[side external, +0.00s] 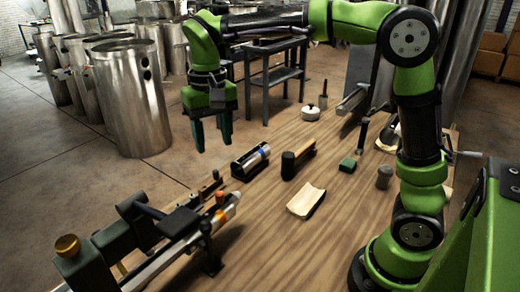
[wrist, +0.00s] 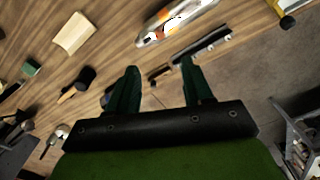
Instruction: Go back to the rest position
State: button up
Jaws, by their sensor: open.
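My gripper (side external: 211,130) hangs in the air above the far left edge of the wooden bench (side external: 265,235). Its two dark green fingers point down, apart and with nothing between them. The fingers also show in the wrist view (wrist: 160,88), spread over the bench edge and the floor. My gripper touches nothing that I can see.
Large metal pipes (side external: 130,98) stand on the floor behind.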

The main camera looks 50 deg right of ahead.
jog(key=shift+r, duration=0.8)
jog(key=s+d+f+t+y, duration=0.1)
jog(key=s+d+t, duration=0.2)
jog(key=s, duration=0.5)
jog(key=s+d+f+t+y, duration=0.1)
jog(key=s+d+f+t, duration=0.1)
jog(key=s, duration=0.6)
jog(key=shift+d+f+n+t, duration=0.25)
jog(key=shift+d+n+t, duration=0.2)
jog(key=shift+t, duration=0.65)
